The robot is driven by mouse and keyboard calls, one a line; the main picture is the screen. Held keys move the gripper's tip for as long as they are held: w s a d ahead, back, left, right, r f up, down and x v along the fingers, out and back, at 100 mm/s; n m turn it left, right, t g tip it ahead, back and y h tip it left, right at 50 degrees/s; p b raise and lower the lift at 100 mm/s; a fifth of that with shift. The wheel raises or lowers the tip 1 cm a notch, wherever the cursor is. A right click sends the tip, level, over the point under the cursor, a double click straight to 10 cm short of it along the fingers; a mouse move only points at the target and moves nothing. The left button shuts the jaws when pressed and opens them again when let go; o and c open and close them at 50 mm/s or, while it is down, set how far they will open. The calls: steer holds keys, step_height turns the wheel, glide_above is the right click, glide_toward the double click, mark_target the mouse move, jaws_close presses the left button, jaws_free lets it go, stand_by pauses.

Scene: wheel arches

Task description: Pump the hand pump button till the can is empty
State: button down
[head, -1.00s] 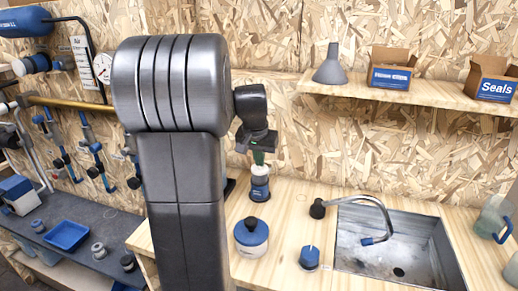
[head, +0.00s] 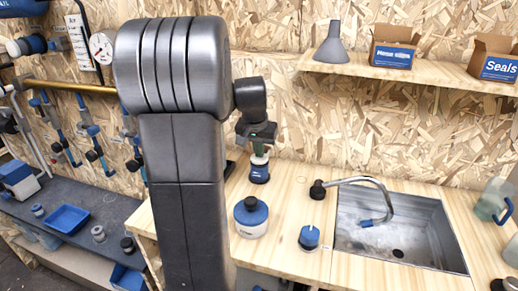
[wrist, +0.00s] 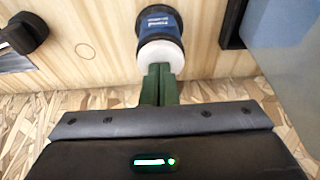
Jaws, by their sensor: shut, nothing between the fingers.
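The hand pump can (head: 259,176) stands upright on the wooden counter, left of the sink, with a dark blue and black body. It also shows in the wrist view (wrist: 158,24), with its round white button (wrist: 160,53) on top. My gripper (head: 259,153) points down directly over the can. In the wrist view its green fingers (wrist: 161,70) are shut together, empty, with their tips at the white button, seemingly touching it. In the head view the fingers and my gripper hide most of the button. The can's fill level cannot be seen.
A white and blue round container (head: 251,217) and a blue knobbed item (head: 309,237) stand nearer on the counter. The sink (head: 400,250) and its tap (head: 350,183) are to the right. A shelf (head: 420,78) with a funnel (head: 334,44) and boxes hangs above.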

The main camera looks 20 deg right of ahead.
steer(key=shift+s+f, duration=0.1)
steer(key=shift+r+p, duration=0.35)
steer(key=shift+p, duration=0.05)
step_height(320, 180, up, 4)
steer(key=p, duration=0.3)
steer(key=shift+f, duration=0.1)
steer(key=v, duration=0.9)
steer(key=shift+r, duration=0.35)
steer(key=shift+a+f+b, duration=0.1)
steer(key=shift+b, duration=0.25)
steer(key=b+x, duration=0.4)
steer(key=x, duration=0.5)
steer(key=shift+f, duration=0.35)
